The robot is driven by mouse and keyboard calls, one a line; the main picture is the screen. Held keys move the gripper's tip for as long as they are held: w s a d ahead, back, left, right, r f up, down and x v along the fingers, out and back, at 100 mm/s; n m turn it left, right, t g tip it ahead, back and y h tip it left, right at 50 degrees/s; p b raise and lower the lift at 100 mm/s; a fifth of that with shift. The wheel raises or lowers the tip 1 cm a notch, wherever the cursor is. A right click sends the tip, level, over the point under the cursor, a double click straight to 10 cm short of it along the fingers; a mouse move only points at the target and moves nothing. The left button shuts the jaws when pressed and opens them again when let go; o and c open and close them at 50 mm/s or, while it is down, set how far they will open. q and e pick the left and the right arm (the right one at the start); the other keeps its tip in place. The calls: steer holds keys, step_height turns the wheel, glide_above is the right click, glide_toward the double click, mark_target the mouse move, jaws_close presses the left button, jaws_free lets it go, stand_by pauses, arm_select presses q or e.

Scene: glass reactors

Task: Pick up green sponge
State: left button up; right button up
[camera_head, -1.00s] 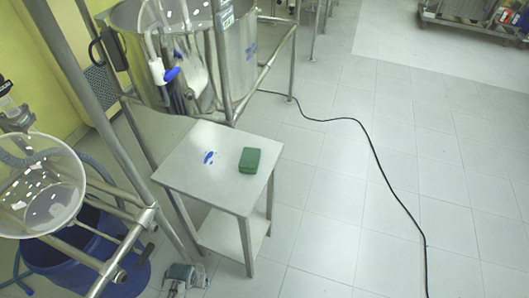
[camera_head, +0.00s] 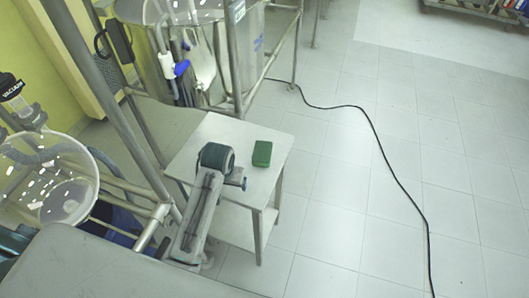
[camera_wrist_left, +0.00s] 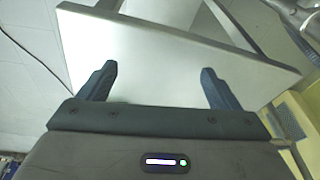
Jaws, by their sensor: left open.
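The green sponge (camera_head: 262,153) lies on the right part of a small steel table (camera_head: 228,128) in the head view. My left gripper (camera_head: 238,181) is just left of and nearer than the sponge, over the tabletop, with my arm reaching up from below. No contact with the sponge shows. In the left wrist view my left gripper (camera_wrist_left: 158,70) has its two dark fingers wide apart with nothing between them. The bare metal tabletop (camera_wrist_left: 165,50) is beyond them. The sponge does not show in that view. My right gripper is not in view.
A steel vessel (camera_head: 240,50) in a pipe frame stands behind the table. A clear round container (camera_head: 65,180) is at the left. A black cable (camera_head: 385,160) runs over the tiled floor (camera_head: 350,210), which is otherwise open at the right.

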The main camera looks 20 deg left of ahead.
arm_select(q)
steer(key=w+d+r, duration=0.3)
steer(key=w+r, duration=0.1)
steer(key=w, duration=0.4)
steer(key=w+d+r, duration=0.3)
steer(key=w, duration=0.5)
steer(key=p, duration=0.1)
glide_above(262, 151)
steer(key=shift+g, duration=0.4)
step_height(262, 151, down, 5)
steer(key=shift+s+a+r, duration=0.1)
steer(key=shift+s+a, duration=0.05)
steer(key=shift+f+p, duration=0.3)
steer(key=shift+p, duration=0.2)
steer(key=f+p, duration=0.1)
steer(key=f, duration=0.2)
steer(key=shift+d+f, duration=0.2)
steer(key=shift+w+f, duration=0.2)
steer(key=shift+f, duration=0.45)
steer(key=c, duration=1.1)
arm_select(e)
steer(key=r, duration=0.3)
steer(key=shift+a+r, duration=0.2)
